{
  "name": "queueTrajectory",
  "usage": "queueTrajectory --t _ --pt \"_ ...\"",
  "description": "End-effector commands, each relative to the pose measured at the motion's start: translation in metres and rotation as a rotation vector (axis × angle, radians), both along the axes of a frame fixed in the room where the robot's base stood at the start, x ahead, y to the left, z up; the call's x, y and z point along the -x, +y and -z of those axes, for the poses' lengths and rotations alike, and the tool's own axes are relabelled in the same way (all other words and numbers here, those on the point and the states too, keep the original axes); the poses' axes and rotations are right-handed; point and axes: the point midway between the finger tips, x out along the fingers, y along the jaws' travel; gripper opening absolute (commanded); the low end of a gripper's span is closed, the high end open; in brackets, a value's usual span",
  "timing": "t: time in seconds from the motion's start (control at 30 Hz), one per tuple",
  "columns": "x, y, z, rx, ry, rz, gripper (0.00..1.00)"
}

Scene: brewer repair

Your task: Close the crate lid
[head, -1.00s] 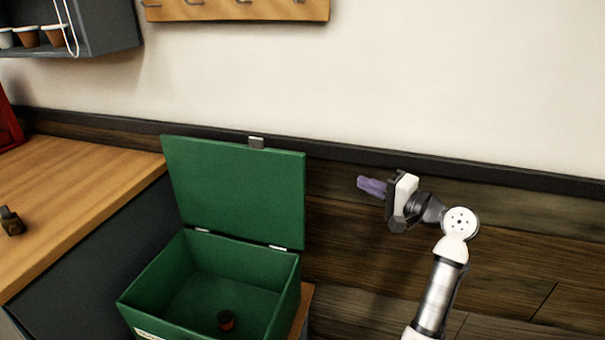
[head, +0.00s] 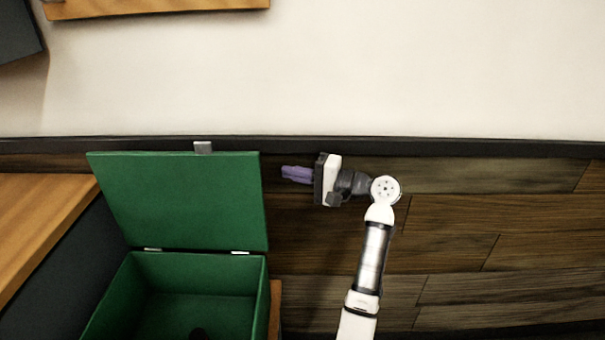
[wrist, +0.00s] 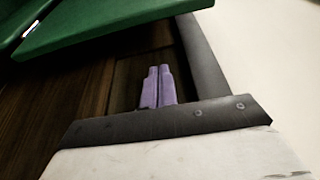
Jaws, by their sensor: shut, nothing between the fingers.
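The green crate (head: 257,300) stands at the lower left of the head view, its front cut off by the picture's bottom edge. Its green lid (head: 180,200) stands open, upright on two hinges at the back, with a grey latch (head: 203,147) on its top edge. Part of the lid also shows at the top of the wrist view (wrist: 110,22). My gripper (head: 284,173) has purple fingers and is to the right of the lid, apart from it, pointing left. The fingers (wrist: 158,72) are together and empty in the wrist view.
A wooden counter (head: 40,225) is at the left, beside the crate. A pale wall (head: 400,70) with a dark ledge rises behind, and a wooden board (head: 150,8) hangs at the top.

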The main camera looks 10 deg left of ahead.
Motion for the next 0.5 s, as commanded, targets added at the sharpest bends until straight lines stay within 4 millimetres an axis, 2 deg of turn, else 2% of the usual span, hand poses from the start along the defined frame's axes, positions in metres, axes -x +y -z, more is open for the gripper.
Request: queueTrajectory --t 0.03,0.23,0.5 --pt "0.000 0.013 -0.002 0.002 0.001 -0.004 0.00" --pt "-0.005 0.055 -0.002 0.001 0.002 -0.003 0.00" --pt "0.028 0.043 -0.001 0.001 0.001 0.001 0.00"
